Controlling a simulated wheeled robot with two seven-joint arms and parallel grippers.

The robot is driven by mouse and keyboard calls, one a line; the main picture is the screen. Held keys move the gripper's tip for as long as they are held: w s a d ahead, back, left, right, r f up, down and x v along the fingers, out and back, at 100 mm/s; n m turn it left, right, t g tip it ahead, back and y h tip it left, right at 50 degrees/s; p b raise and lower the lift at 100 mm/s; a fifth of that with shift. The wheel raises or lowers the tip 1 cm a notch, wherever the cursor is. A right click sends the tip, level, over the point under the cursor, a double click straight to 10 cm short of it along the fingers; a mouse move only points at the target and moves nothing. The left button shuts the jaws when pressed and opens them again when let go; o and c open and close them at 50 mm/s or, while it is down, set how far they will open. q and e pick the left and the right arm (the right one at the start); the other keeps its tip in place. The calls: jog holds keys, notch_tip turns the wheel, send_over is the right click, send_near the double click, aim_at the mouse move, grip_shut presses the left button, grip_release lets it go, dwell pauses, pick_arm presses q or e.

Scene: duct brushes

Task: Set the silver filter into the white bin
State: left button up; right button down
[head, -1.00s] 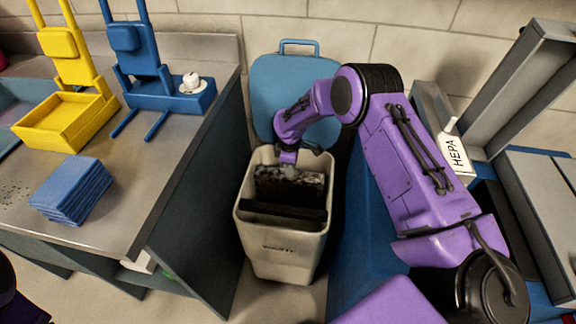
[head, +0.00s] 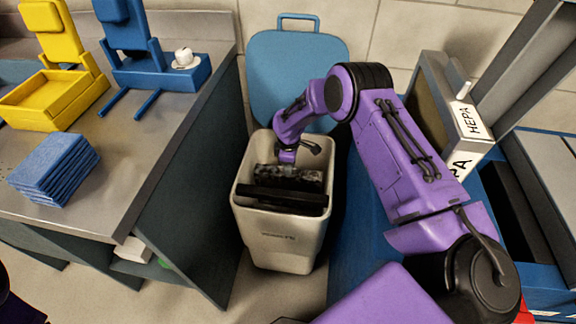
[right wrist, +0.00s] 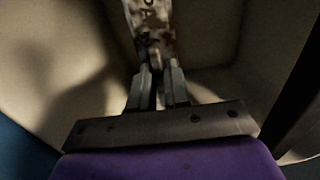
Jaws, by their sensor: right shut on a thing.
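The white bin (head: 279,235) stands open on the floor, its blue lid (head: 297,75) upright behind it. My right gripper (right wrist: 161,82) points down inside the bin, shut on the mottled grey filter. The filter (head: 300,176) is mostly below the bin's rim in the head view; its speckled upper part shows, its lower part is hidden. In the right wrist view the speckled filter (right wrist: 152,28) runs away from the fingertips between the pale bin walls. I cannot tell whether it touches the bin's floor. My left gripper is out of view.
A dark bar (head: 290,199) crosses the bin's front part. A metal bench with blue pads (head: 55,168), a yellow tray stand (head: 50,100) and a blue stand (head: 150,90) is on the left. A HEPA-labelled box (head: 470,125) is at the right.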

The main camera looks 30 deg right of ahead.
dwell(0.3)
jog(key=c, duration=1)
grip_release()
notch_tip(320, 180, up, 16)
jog(key=p, duration=0.6)
jog(key=shift+f+p, duration=0.15)
jog(key=shift+p, duration=0.15)
